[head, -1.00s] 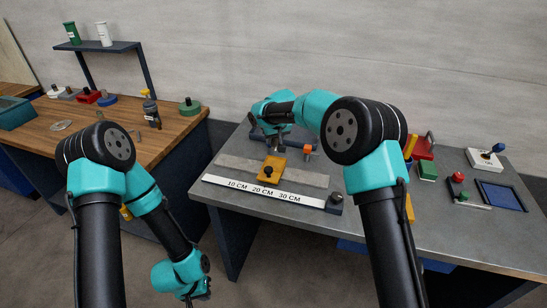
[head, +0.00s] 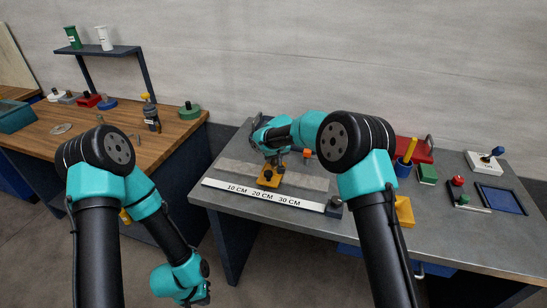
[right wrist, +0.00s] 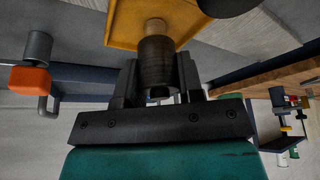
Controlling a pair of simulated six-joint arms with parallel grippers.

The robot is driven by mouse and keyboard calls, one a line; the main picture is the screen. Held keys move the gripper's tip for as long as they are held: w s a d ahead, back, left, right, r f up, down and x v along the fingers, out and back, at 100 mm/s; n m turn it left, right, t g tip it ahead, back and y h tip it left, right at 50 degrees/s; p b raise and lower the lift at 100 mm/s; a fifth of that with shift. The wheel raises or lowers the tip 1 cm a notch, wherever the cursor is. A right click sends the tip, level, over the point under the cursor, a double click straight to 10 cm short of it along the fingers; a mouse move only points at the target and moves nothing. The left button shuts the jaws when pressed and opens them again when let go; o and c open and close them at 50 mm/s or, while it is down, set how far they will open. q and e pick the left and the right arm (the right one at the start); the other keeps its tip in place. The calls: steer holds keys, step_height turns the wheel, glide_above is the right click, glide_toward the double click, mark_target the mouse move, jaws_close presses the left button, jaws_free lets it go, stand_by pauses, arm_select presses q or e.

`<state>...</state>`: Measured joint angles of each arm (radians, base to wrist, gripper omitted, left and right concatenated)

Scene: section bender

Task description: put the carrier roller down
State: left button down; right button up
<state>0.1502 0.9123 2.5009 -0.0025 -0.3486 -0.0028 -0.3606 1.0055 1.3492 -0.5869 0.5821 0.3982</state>
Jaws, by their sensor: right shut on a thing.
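My right gripper (right wrist: 158,84) is shut on a dark cylindrical roller (right wrist: 157,61), which I take to be the carrier roller. A tan pin end (right wrist: 155,26) shows at the roller's far end, against the yellow carrier block (right wrist: 121,25). I cannot tell whether the roller is seated there. In the head view the right gripper (head: 272,162) is low over the yellow block (head: 268,182) and hides its back part and the roller.
A white scale strip (head: 263,194) runs along the grey bench's front, ending at a dark post (head: 334,205). An orange-capped part (right wrist: 30,79) stands beside the gripper. A blue cup (head: 403,168), green block (head: 427,173) and blue tray (head: 502,197) are further right.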

steer(key=shift+f, duration=0.1)
steer(key=o, duration=1)
steer(key=shift+c, duration=0.2)
steer(key=v, duration=1.2)
steer(key=shift+d, duration=0.1)
